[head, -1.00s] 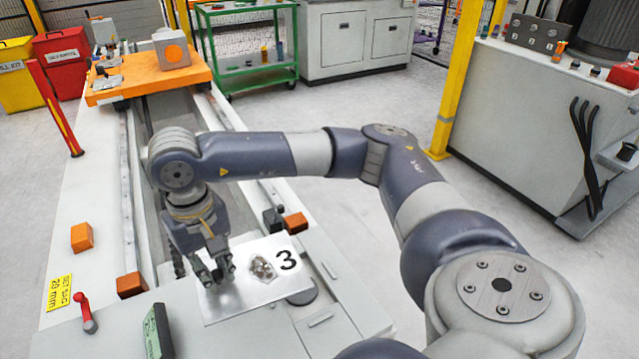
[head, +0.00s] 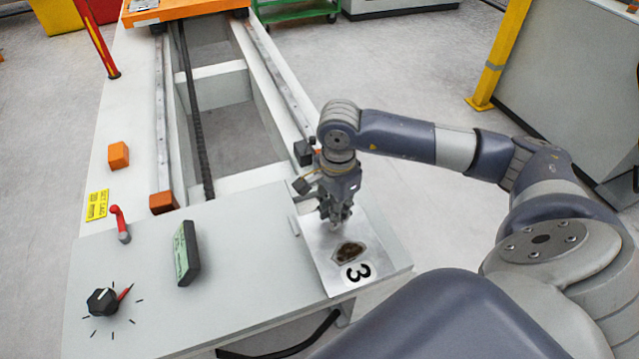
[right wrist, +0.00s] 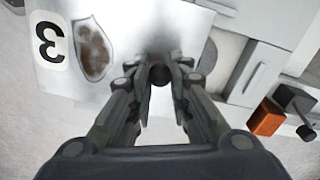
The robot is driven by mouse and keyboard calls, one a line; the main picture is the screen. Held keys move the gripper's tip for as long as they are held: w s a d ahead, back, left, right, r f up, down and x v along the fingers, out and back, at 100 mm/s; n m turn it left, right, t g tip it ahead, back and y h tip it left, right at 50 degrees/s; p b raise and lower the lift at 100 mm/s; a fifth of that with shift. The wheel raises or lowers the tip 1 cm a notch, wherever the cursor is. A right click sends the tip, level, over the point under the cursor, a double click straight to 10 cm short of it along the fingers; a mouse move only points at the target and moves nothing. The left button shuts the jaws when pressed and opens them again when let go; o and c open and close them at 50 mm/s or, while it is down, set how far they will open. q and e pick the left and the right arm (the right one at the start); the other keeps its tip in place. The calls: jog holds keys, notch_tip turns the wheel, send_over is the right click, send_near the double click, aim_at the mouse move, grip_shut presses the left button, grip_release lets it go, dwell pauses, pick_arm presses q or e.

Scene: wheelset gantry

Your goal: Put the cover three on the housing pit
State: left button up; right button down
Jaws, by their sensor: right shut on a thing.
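Cover three (head: 392,250) is a pale metal plate with a black 3 in a white patch and a brown stain. It is at the right front end of the grey bench in the head view, and it also shows in the right wrist view (right wrist: 125,30). My right gripper (head: 337,222) is above its far part, shut on a dark round knob (right wrist: 160,76). I cannot tell whether the plate touches the bench. A dark rounded shape (right wrist: 207,56) shows beside the plate in the wrist view; I cannot tell whether it is the housing pit. My left gripper is out of view.
The grey bench top (head: 240,260) carries a green-faced box (head: 186,253), a black dial (head: 102,301) and a red lever (head: 120,223). Orange blocks (head: 118,155) sit along the rails. A yellow post (head: 500,60) stands at the right. Open floor lies beyond the bench.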

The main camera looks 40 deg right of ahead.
jog(key=w+d+f, duration=0.1)
jog(key=w, duration=0.2)
jog(key=w+d+f, duration=0.1)
jog(key=w, duration=0.3)
jog(key=w+d+f, duration=0.1)
jog(key=w+f, duration=0.1)
jog(key=w, duration=0.2)
jog(key=shift+b, duration=0.4)
jog(key=shift+f, duration=0.3)
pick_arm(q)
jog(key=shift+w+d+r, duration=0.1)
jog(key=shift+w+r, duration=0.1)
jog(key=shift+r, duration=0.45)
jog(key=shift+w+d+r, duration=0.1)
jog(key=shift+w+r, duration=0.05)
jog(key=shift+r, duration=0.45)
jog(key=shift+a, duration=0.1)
pick_arm(e)
jog(key=c, duration=1.5)
grip_release()
jog(key=shift+f, duration=0.1)
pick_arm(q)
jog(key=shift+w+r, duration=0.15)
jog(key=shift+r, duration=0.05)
